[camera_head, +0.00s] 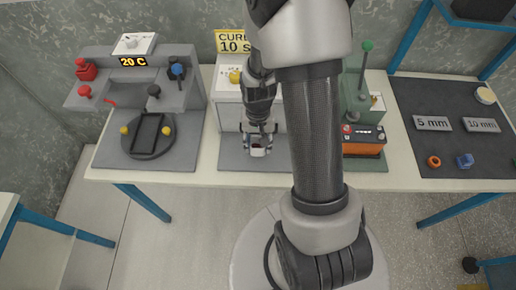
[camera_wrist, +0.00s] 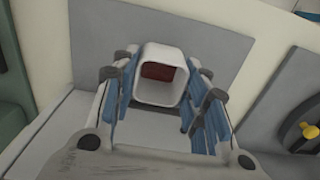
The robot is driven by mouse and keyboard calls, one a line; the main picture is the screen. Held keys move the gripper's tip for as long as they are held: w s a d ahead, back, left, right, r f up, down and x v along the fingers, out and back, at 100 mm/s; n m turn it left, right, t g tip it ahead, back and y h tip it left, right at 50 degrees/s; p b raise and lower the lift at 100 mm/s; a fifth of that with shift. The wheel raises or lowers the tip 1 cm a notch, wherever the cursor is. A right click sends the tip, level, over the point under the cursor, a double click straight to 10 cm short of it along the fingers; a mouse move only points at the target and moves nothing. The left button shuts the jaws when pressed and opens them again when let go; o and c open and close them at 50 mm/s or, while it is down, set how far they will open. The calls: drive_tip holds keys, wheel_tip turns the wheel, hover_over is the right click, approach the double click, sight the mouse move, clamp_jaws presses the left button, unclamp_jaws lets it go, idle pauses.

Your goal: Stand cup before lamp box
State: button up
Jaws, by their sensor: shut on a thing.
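My gripper (camera_head: 258,143) is shut on a small white square-mouthed cup (camera_head: 258,152), in front of the lamp box. In the wrist view the cup (camera_wrist: 162,84) sits between the blue finger pads, its open mouth facing the camera and dark red showing inside. The lamp box (camera_head: 229,88) is a pale box with a yellow knob and a yellow "CURE 10 s" sign (camera_head: 232,41); my arm hides part of it. The cup is over the grey mat (camera_head: 230,163) before the box. I cannot tell whether its base touches the mat.
A grey station with a "20 C" display (camera_head: 133,62) and a round turntable (camera_head: 148,135) stands left. A green press (camera_head: 357,98) and an orange-black unit (camera_head: 363,140) stand right. A dark mat (camera_head: 440,155) with 5 mm and 10 mm labels lies far right.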

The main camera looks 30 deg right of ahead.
sight(258, 147)
drive_tip(key=shift+f+b, duration=0.45)
drive_tip(key=shift+f, duration=1.25)
drive_tip(key=shift+f, duration=0.2)
drive_tip(key=o, duration=0.9)
drive_tip(key=shift+c, duration=0.2)
drive_tip(key=shift+r, duration=0.1)
